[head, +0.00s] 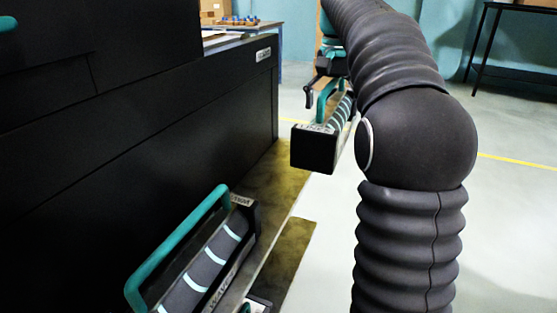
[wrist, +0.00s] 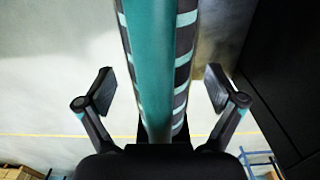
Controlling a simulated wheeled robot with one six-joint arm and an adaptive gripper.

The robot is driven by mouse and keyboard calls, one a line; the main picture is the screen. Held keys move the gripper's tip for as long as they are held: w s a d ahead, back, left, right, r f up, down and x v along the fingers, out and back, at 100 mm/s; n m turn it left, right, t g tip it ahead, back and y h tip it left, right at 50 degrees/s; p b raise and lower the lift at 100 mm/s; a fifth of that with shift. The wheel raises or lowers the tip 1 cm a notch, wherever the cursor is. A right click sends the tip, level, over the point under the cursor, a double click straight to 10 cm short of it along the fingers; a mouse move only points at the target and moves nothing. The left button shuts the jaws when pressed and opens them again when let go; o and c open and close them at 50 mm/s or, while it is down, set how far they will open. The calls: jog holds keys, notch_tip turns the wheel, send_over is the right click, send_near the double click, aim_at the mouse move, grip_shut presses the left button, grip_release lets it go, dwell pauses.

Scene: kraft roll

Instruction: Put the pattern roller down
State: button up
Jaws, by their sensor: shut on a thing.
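A pattern roller (head: 313,150) with a black end plate, a teal handle and a dark, pale-striped drum hangs from my gripper (head: 322,92), beside the black cabinet. In the wrist view its teal handle (wrist: 155,60) runs between the two fingers of my gripper (wrist: 160,92), with the striped drum (wrist: 186,50) behind it. My gripper is shut on this roller; the exact contact is hard to see. The roller appears raised and apart from the surfaces below. A second roller (head: 208,262), marked "WAVE", lies lower left.
The black cabinet (head: 140,130) fills the left. Olive-brown boards (head: 283,180) lie along its foot, and part of another dark item (head: 258,304) shows at the bottom edge. Open pale floor (head: 325,235) lies to the right. A dark table (head: 515,70) stands at the back right.

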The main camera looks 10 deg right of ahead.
jog(key=shift+w+a, duration=0.25)
jog(key=shift+w+a+f+b, duration=0.5)
jog(key=shift+a+f, duration=1.3)
jog(key=shift+w+a+f+b, duration=0.45)
jog(key=shift+a+f+b, duration=0.1)
jog(key=shift+a+f, duration=1.2)
jog(key=shift+w+a+f+b, duration=0.5)
jog(key=shift+a+f, duration=1.3)
jog(key=shift+f, duration=0.15)
jog(key=o, duration=1.5)
jog(key=shift+c, duration=0.2)
notch_tip(320, 180, up, 12)
jog(key=p, duration=0.3)
jog(key=shift+p, duration=0.35)
